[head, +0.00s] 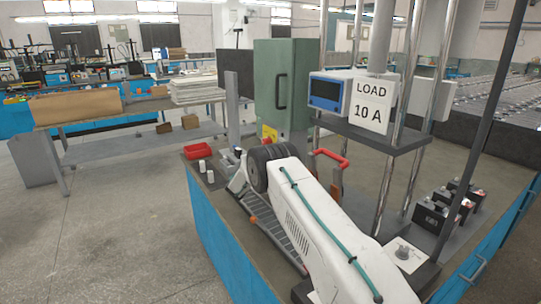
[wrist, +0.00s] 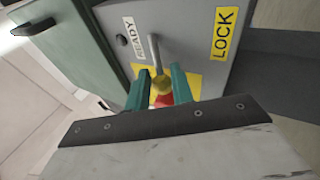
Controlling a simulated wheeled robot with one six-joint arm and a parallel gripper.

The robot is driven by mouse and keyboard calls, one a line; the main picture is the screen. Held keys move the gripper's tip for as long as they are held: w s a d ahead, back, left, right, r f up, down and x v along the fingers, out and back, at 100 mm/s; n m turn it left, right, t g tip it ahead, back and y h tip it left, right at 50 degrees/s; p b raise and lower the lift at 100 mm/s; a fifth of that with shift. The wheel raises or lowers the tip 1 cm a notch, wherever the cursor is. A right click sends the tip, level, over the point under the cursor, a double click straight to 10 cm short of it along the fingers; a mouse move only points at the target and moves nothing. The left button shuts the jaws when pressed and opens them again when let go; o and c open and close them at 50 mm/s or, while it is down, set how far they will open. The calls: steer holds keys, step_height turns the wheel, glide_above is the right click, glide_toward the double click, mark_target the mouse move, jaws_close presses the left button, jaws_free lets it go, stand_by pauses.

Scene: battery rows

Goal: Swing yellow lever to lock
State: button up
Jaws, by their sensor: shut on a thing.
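The rod stands close beside the white READY label (wrist: 130,40). The yellow LOCK label (wrist: 223,34) is farther right on the same grey panel (wrist: 190,30). A red part on a yellow patch shows between the fingers, partly hidden. In the head view my arm hides the gripper and lever.
A green cabinet (head: 282,85) with a dark handle stands behind the panel. A red tray (head: 198,151) and small white cylinders are on the bench to the left. A LOAD 10 A sign (head: 371,103), metal posts and several dark batteries (head: 440,212) are to the right.

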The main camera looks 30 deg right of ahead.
steer(key=shift+a, duration=0.1)
steer(key=o, duration=0.7)
steer(key=shift+w, duration=0.1)
steer(key=v, duration=0.8)
steer(key=shift+r, duration=0.1)
